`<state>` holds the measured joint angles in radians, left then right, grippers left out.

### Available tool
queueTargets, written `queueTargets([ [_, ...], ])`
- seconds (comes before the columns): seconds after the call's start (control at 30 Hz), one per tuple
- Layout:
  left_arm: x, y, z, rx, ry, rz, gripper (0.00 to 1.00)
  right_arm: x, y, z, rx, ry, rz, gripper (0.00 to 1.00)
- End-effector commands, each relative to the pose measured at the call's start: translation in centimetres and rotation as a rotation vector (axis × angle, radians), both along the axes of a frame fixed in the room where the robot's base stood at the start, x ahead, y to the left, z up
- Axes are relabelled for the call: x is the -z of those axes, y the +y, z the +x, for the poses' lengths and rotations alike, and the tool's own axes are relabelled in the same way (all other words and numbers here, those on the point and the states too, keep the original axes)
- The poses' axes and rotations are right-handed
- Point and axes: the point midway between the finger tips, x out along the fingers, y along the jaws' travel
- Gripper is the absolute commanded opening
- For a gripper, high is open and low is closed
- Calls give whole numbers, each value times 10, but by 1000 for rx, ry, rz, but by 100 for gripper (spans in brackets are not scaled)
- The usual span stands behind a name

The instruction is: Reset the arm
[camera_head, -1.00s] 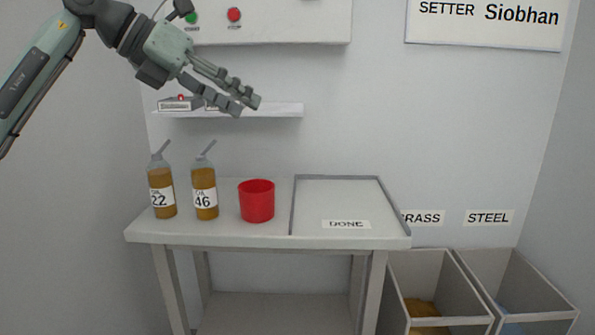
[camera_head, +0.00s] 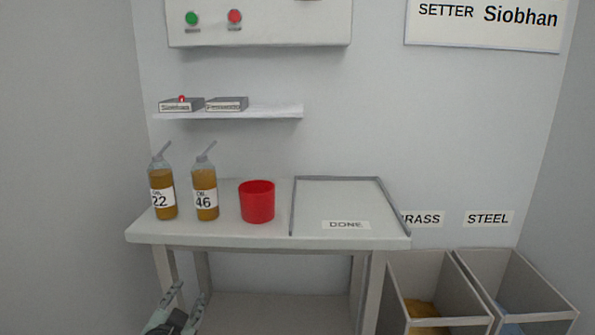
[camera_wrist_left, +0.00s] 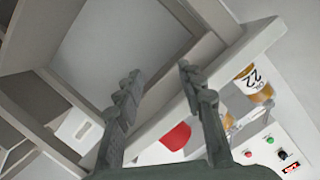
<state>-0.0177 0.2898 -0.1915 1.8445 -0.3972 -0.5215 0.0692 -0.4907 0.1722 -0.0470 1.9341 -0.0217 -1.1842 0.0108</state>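My left gripper (camera_head: 186,299) is low at the bottom left of the head view, in front of the bench and below its top. In the left wrist view its two fingers (camera_wrist_left: 158,82) stand apart with nothing between them, so it is open and empty. My right gripper is in neither view. The bench (camera_head: 200,235) carries an oil bottle marked 22 (camera_head: 162,190), one marked 46 (camera_head: 205,192), a red cup (camera_head: 257,203) and a tray area marked DONE (camera_head: 335,195).
A shelf (camera_head: 280,112) holds two labelled boxes, Siobhan (camera_head: 180,105) and another (camera_head: 227,104). A panel (camera_head: 300,25) has green and red buttons. BRASS (camera_head: 420,270) and STEEL (camera_head: 505,270) bins stand right of the bench.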

Motion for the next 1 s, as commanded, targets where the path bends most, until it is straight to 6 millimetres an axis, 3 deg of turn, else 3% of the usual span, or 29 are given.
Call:
queueTargets([
  [0.03, 36, 8, -22, -41, 97, -36, 39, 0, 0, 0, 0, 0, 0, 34],
  [0.1, 79, 16, -53, -95, 226, -82, 39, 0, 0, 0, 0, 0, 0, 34],
  [0.17, 114, 22, -83, -140, 336, -117, 39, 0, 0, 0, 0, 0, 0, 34],
  [0.3, 184, 29, -163, -232, 592, -194, 39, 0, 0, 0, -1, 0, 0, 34],
  [0.4, 221, 29, -221, -285, 756, -240, 39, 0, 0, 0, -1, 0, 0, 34],
  [0.5, 244, 27, -269, -324, 887, -274, 39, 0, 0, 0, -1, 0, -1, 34],
  [0.6, 257, 25, -301, -348, 973, -297, 39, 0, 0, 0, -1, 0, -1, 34],
  [1.0, 258, 24, -306, -351, 985, -300, 39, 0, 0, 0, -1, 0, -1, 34],
])
